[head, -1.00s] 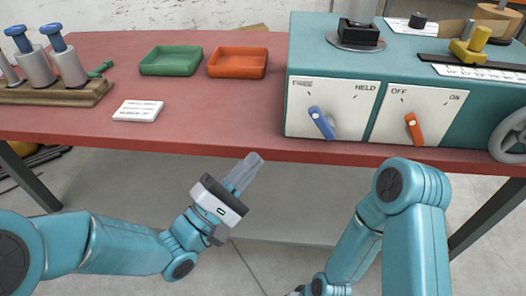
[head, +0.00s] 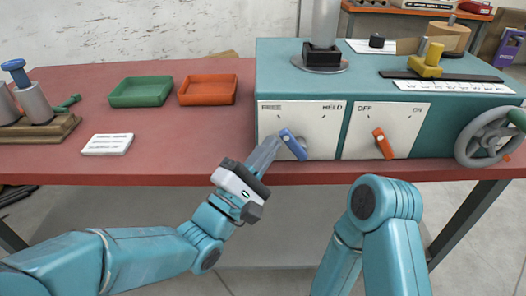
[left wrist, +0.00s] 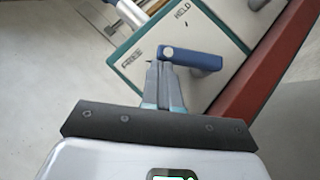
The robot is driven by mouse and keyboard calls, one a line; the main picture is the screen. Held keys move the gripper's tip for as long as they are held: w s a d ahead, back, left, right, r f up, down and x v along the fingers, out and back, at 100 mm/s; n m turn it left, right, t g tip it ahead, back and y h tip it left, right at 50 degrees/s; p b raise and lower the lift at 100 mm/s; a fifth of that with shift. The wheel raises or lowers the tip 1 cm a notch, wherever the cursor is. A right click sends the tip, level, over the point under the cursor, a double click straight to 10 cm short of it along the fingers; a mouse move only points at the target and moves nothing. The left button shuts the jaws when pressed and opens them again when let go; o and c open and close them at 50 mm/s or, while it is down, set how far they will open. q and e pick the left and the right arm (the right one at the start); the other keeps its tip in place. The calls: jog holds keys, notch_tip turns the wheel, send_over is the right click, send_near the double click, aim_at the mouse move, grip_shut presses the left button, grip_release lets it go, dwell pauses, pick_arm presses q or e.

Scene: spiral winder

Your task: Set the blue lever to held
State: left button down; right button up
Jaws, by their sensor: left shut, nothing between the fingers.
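The blue lever (head: 293,145) is on a white plate (head: 325,121) marked FREE at the left and HELD at the right, on the front of the teal machine. It slants from its upper left end, on the FREE side, down to the right. My left gripper (head: 273,143) is shut and empty, its fingertips just left of the lever. In the left wrist view the shut fingertips (left wrist: 160,66) are beside or against the blue lever (left wrist: 198,59), near its round end. Contact is unclear. My right arm shows, but its gripper is out of view.
An orange lever (head: 383,144) on the OFF/ON plate is to the right, and a grey handwheel (head: 490,137) is farther right. The red table's front edge (head: 225,176) runs under the panel. Green (head: 140,91) and orange (head: 208,90) trays lie left.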

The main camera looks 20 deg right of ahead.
pick_arm(q)
jog(key=shift+r+m+g+p, duration=0.3)
jog(key=shift+m+g+p, duration=0.1)
jog(key=shift+p, duration=0.05)
jog(key=shift+d, duration=0.1)
jog(key=d+r+m+g+y+p, duration=0.1)
jog(key=d+m+y+p, duration=0.1)
jog(key=p, duration=0.3)
jog(key=s+d+r+m+g+y+p, duration=0.1)
jog(key=d+m+g+y+p, duration=0.1)
jog(key=m+p, duration=0.2)
jog(key=s+d+r+m+g+y+p, duration=0.1)
jog(key=d+r+m+y+p, duration=0.1)
jog(key=p, duration=0.4)
jog(key=shift+d+m+g+y, duration=0.3)
jog(key=shift+d+m+y, duration=0.1)
jog(key=shift+m+y, duration=0.15)
jog(key=shift+d, duration=0.15)
